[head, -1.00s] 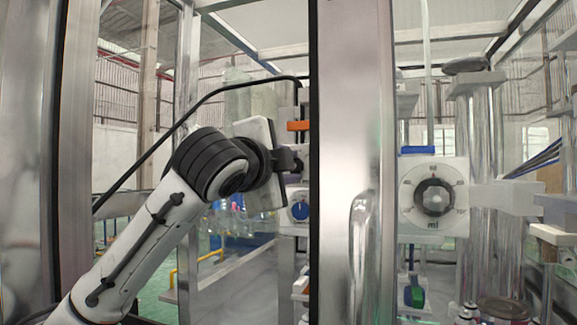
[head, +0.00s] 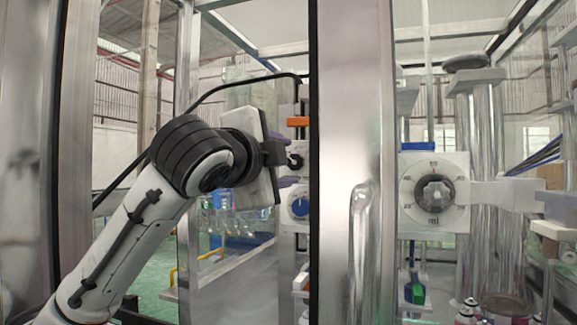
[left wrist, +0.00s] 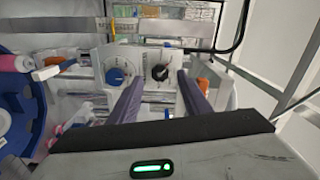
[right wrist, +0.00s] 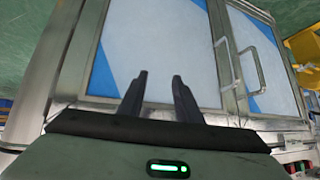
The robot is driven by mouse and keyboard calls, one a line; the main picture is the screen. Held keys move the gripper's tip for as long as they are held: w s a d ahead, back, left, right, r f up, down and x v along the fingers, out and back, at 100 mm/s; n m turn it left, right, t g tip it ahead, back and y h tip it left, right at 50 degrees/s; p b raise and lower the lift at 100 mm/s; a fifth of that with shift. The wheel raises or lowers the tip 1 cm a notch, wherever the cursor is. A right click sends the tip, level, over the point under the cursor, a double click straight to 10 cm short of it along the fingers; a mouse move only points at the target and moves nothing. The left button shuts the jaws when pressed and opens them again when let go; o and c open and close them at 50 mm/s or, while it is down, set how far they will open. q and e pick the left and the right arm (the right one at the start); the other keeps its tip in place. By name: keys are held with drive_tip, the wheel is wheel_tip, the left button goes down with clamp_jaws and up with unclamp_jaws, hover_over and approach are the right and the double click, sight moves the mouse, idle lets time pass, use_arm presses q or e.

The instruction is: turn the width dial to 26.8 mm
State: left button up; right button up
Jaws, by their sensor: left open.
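A small black dial (left wrist: 159,72) on a white panel (left wrist: 113,53) shows in the left wrist view, with a blue dial (left wrist: 115,76) to its left. In the head view the black dial (head: 295,161) is just above the blue dial (head: 300,205). Their markings are too small to read, so I cannot tell which is the width dial. My left gripper (left wrist: 160,77) is open, its purple fingers on either side of the black dial; contact cannot be told. It also shows in the head view (head: 290,159). My right gripper (right wrist: 159,77) is open and empty, away from the dials.
An orange part (head: 298,121) sits above the black dial. A cabinet with metal handles (right wrist: 222,65) faces my right gripper.

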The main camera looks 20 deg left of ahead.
use_arm(q)
drive_tip(key=s+b, duration=0.1)
drive_tip(key=s, duration=0.6)
drive_tip(key=shift+a, duration=0.15)
drive_tip(key=shift+s, duration=0.1)
idle(0.3)
